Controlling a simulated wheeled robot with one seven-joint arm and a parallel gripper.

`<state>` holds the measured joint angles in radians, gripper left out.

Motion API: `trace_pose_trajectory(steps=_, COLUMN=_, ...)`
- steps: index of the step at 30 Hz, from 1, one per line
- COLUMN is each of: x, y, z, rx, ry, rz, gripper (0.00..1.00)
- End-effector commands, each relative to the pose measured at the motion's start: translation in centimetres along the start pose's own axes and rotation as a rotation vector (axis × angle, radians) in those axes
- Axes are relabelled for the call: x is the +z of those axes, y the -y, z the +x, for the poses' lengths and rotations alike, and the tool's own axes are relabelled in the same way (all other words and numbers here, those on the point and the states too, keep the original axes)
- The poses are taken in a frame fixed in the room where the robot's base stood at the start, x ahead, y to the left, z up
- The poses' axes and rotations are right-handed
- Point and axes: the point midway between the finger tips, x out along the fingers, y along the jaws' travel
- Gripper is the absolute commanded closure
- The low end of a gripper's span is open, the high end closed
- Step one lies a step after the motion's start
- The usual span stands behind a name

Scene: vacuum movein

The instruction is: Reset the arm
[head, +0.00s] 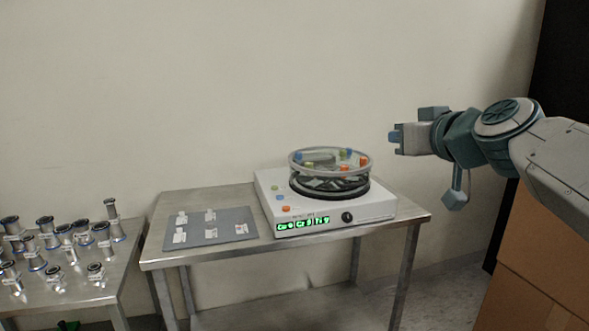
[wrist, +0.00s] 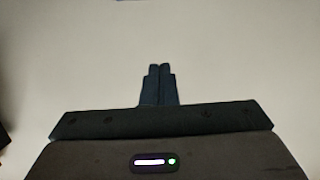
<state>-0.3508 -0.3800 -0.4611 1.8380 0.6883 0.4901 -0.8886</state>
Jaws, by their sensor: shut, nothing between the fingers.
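My arm reaches in from the right side of the head view, held out to the left above the right end of the metal table. My gripper (head: 394,137) is up in the air, to the right of and higher than the white machine with the round clear-walled bowl. It touches nothing. In the wrist view my gripper (wrist: 160,68) shows its two fingers pressed together with nothing between them. A plain pale surface lies beyond them.
The white machine (head: 335,228) stands on the metal table (head: 150,256), its bowl (head: 330,172) holding coloured pieces. A grey mat (head: 240,217) bears several small pale parts. A second table (head: 100,295) at left holds metal fittings. Cardboard boxes (head: 535,260) stand at lower right.

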Motion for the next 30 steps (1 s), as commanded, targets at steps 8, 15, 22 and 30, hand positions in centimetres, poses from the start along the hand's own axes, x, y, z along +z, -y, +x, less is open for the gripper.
trace_pose_trajectory(steps=8, x=1.6, y=1.8, z=-0.5, rx=-0.026, ry=0.122, rz=0.040, gripper=1.00)
trace_pose_trajectory(steps=15, x=4.0, y=4.0, z=-1.2, rx=-0.046, ry=0.272, rz=0.082, gripper=1.00)
trace_pose_trajectory(steps=22, x=8.1, y=6.9, z=-4.1, rx=-0.030, ry=0.535, rz=0.146, gripper=1.00)
trace_pose_trajectory(steps=30, x=14.1, y=9.0, z=-10.4, rx=0.099, ry=0.893, rz=0.207, gripper=1.00)
